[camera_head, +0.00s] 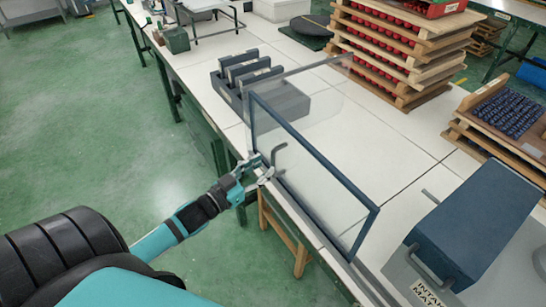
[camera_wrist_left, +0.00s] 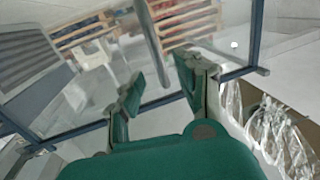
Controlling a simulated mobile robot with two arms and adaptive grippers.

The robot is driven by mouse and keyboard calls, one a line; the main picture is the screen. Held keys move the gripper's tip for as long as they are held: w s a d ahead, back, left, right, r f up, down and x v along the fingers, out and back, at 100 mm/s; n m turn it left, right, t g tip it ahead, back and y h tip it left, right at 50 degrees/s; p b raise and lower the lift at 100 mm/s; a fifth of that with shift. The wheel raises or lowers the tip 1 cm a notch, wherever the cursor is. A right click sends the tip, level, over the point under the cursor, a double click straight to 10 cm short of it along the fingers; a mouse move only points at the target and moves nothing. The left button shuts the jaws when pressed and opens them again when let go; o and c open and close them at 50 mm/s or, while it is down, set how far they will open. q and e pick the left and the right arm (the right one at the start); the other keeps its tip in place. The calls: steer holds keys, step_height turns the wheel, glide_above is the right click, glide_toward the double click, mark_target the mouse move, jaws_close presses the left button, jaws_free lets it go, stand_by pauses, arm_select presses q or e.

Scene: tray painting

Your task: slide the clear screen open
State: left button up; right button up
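The clear screen (camera_head: 322,190) is a see-through pane in a dark blue frame, standing upright along the table's near edge. A grey bar handle (camera_head: 277,154) sits near its left end. My left gripper (camera_head: 266,173) is at the screen's lower left, close to the handle. In the left wrist view the two fingers (camera_wrist_left: 160,78) are apart, and the handle bar (camera_wrist_left: 153,42) shows between and beyond them. I cannot tell whether they touch it. My right gripper is not in view.
A second clear pane (camera_head: 318,102) stands behind the screen's left part. A dark slotted rack (camera_head: 285,103) is at the left. Stacked wooden trays (camera_head: 395,55) stand at the back. A dark blue box (camera_head: 478,222) is at the right. The white table (camera_head: 385,140) is bare between them.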

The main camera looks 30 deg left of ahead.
mark_target(272, 162)
arm_select(q)
steer(key=w, duration=0.2)
steer(key=w+d, duration=0.1)
steer(key=w, duration=0.2)
steer(key=shift+s, duration=0.1)
jaws_close()
steer(key=shift+f, duration=0.1)
stand_by(0.4)
